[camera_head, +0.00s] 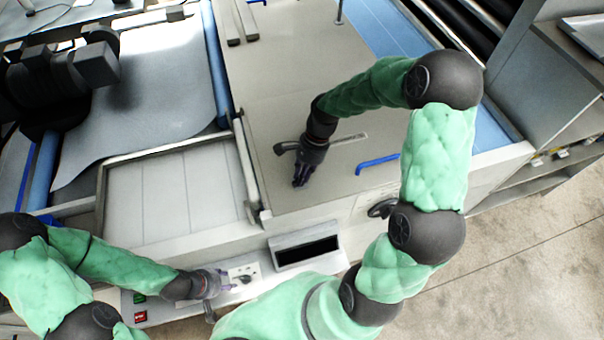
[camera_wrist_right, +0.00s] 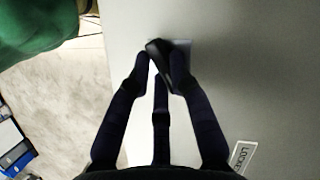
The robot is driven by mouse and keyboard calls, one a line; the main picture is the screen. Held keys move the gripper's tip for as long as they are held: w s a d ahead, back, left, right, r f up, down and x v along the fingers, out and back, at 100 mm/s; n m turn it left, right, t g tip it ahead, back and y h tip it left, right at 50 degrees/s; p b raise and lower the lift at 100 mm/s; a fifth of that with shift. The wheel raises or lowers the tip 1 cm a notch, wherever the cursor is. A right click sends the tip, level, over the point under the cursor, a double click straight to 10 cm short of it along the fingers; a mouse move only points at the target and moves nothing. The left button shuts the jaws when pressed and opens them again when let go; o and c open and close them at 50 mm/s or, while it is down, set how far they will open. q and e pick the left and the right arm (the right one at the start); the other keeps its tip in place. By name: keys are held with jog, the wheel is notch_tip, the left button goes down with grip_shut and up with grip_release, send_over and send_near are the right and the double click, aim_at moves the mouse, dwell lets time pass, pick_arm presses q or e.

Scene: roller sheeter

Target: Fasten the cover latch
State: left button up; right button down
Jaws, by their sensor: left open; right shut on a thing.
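The cover (camera_head: 265,90) is a large beige-grey panel lying flat on the machine. A dark lever (camera_head: 285,148), apparently the latch handle, shows beside my right gripper (camera_head: 301,182) over the cover's front part. In the right wrist view, the fingertips of this gripper (camera_wrist_right: 158,62) are closed around a small dark handle (camera_wrist_right: 157,47) in front of a pale plate (camera_wrist_right: 184,50). The fingers hide part of the handle. A label (camera_wrist_right: 242,155) with partly readable "LOCKE" lies at the lower right. My left gripper (camera_head: 226,281) is open by the control panel (camera_head: 243,273).
A blue bar handle (camera_head: 377,163) stands on the cover to the right of my right gripper. Another dark knob (camera_head: 382,208) is on the front side. A dark display (camera_head: 306,250) and green and red buttons (camera_head: 140,316) lie in front. Bare floor (camera_head: 520,250) is at the right.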

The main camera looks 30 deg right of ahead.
jog(key=n, duration=0.2)
jog(key=n+g+h, duration=0.1)
jog(key=n, duration=0.1)
jog(key=n+g, duration=0.1)
jog(key=n, duration=0.1)
jog(key=shift+w, duration=0.25)
jog(key=n+h, duration=0.1)
jog(key=n, duration=0.2)
jog(key=n+g+h, duration=0.1)
jog(key=n, duration=0.2)
jog(key=shift+w+b, duration=0.15)
jog(key=shift+b, duration=0.15)
jog(key=c, duration=1.1)
grip_release()
jog(key=v, duration=1.2)
jog(key=shift+a, duration=0.25)
